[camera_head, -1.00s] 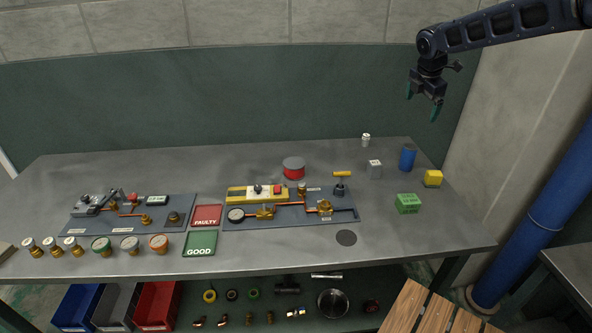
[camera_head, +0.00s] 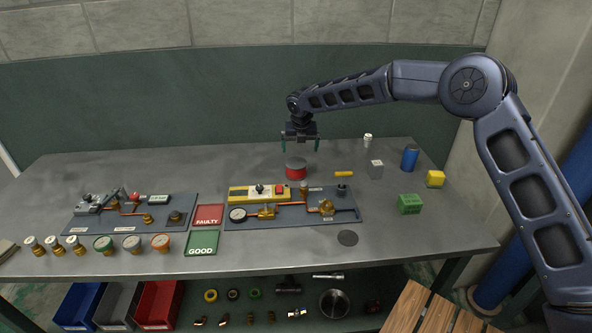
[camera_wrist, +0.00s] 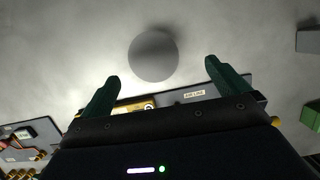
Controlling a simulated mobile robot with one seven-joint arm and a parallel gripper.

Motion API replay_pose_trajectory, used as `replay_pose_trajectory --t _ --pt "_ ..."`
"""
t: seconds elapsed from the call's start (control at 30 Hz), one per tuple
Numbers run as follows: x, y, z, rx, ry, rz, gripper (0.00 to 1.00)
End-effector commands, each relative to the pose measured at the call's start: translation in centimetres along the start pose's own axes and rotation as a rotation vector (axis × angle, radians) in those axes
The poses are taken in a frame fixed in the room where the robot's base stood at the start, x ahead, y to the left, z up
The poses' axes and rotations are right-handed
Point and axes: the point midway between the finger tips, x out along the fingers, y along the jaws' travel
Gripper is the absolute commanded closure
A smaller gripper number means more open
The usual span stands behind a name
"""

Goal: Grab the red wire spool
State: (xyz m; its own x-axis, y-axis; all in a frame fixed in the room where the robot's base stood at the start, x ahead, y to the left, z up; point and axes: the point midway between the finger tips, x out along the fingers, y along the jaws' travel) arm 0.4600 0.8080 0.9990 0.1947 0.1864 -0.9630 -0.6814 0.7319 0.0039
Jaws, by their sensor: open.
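The red wire spool (camera_head: 296,172) stands upright on the grey workbench, behind the middle board. It has a red side and a grey top. My gripper (camera_head: 300,147) is open and empty above the spool, pointing down, with a gap between fingertips and spool. In the wrist view the round grey top of the spool (camera_wrist: 153,54) shows ahead of and between the green fingertips of my gripper (camera_wrist: 163,75). The red side is not visible in that view.
The middle board (camera_head: 290,218) with gauge and yellow block lies just in front of the spool. The bench left of the spool is clear.

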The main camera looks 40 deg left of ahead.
Motion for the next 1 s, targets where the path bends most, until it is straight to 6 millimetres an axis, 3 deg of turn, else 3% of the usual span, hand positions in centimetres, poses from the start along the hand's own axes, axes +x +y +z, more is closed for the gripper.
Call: replay_pose_trajectory --t 0.13,0.53,0.77,1.0 --pt "1.0 1.2 -0.3 -0.037 0.002 0.006 0.00" --pt "5.7 1.2 -0.4 -0.036 0.004 0.005 0.00" --pt "7.0 1.3 -0.5 -0.036 0.003 0.005 0.00" --pt "10.1 1.4 -0.9 -0.036 0.004 0.004 0.00"
